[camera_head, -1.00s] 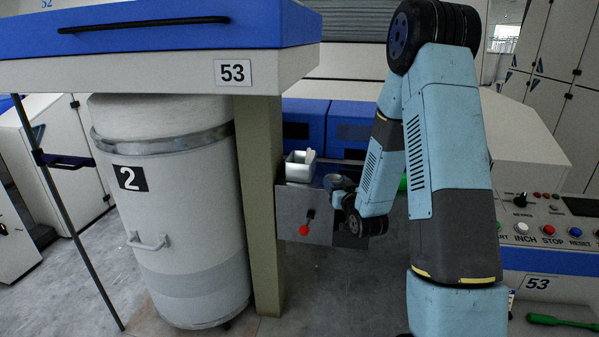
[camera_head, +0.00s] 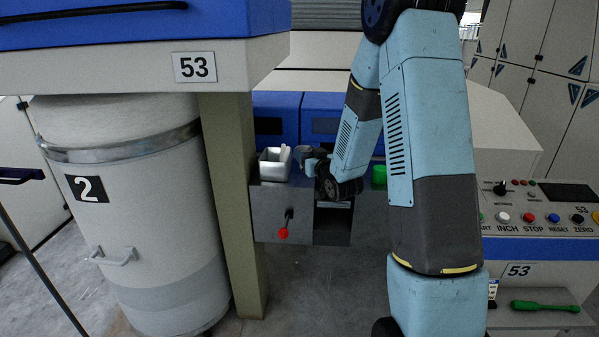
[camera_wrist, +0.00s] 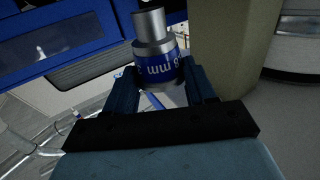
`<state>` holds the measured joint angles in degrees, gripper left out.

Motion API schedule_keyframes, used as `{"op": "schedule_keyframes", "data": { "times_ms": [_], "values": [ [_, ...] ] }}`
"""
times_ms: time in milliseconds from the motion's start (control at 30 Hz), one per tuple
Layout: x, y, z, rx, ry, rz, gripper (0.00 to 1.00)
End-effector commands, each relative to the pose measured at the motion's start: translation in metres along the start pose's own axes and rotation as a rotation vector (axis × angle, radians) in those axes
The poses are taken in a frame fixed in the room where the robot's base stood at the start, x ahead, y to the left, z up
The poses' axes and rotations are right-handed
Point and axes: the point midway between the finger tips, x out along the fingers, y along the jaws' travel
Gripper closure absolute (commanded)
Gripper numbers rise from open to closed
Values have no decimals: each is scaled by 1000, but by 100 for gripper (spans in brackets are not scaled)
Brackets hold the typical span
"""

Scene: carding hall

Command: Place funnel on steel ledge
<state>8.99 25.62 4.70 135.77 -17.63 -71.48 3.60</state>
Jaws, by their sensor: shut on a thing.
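My gripper (camera_wrist: 160,84) is shut on a stepped metal piece with a narrow grey end and a blue band with "mm" lettering, which I take to be the funnel (camera_wrist: 150,27). In the head view my gripper (camera_head: 311,167) is small and partly hidden by my wrist, and the held funnel (camera_head: 303,152) shows as a grey round shape. It is close to the top of a grey steel unit, apparently the steel ledge (camera_head: 268,200). I cannot tell whether it touches the ledge.
A red-knobbed lever (camera_head: 284,232) sticks out in front. A post (camera_head: 232,200) and drum 2 (camera_head: 150,220) stand left, the console (camera_head: 540,220) right.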

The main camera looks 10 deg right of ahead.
Motion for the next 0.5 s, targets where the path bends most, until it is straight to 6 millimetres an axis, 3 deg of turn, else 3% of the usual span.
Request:
{"op": "schedule_keyframes", "data": {
  "times_ms": [100,500],
  "values": [
    [25,0,11,0,1,-4,80],
    [63,3,58,0,0,-4,80]
  ]
}}
